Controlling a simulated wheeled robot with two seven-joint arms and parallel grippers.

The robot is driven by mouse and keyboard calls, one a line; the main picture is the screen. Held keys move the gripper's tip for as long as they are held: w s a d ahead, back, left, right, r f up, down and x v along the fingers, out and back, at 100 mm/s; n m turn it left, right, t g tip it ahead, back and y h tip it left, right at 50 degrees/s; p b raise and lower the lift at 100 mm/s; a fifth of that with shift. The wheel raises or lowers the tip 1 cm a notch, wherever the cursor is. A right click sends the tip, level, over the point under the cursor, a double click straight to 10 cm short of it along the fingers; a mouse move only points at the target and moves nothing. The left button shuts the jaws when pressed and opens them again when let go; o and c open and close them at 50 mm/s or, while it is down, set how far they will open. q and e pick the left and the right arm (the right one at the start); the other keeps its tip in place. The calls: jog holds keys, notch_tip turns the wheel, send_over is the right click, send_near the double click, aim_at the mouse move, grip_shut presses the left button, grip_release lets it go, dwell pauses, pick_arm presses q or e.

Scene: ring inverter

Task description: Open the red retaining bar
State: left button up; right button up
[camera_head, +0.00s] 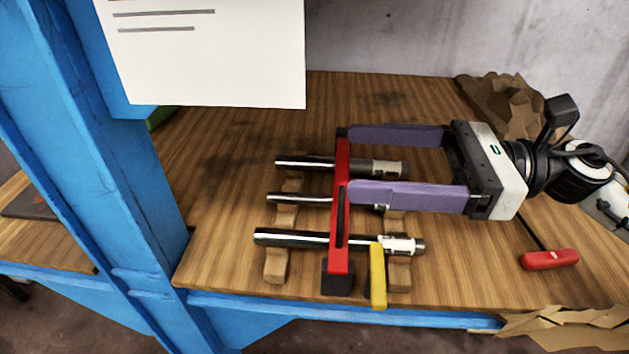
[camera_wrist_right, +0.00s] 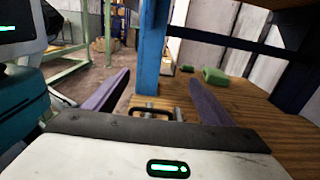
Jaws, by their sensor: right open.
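The red retaining bar (camera_head: 339,240) lies across several metal rods on the wooden bench, with a black block at its near end and a dark piece at its far end. It looks closed down over the rods. My right gripper (camera_head: 350,163) reaches in from the right with its two purple fingers spread wide. Their tips are at the bar's far half, one near its far end and one by its middle. I cannot tell whether they touch it. In the right wrist view a dark handle-like part (camera_wrist_right: 155,112) shows between the fingers. My left gripper is out of view.
The rods, such as the near one (camera_head: 300,238), rest on wooden supports (camera_head: 276,265). A yellow lever (camera_head: 377,275) stands at the near right of the bar. A blue post (camera_head: 90,150) rises at left. A red-handled tool (camera_head: 550,260) lies at right.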

jog(key=f, duration=0.7)
jog(key=shift+s, duration=0.3)
jog(key=a+p, duration=0.1)
jog(key=a, duration=0.5)
jog(key=shift+a, duration=0.75)
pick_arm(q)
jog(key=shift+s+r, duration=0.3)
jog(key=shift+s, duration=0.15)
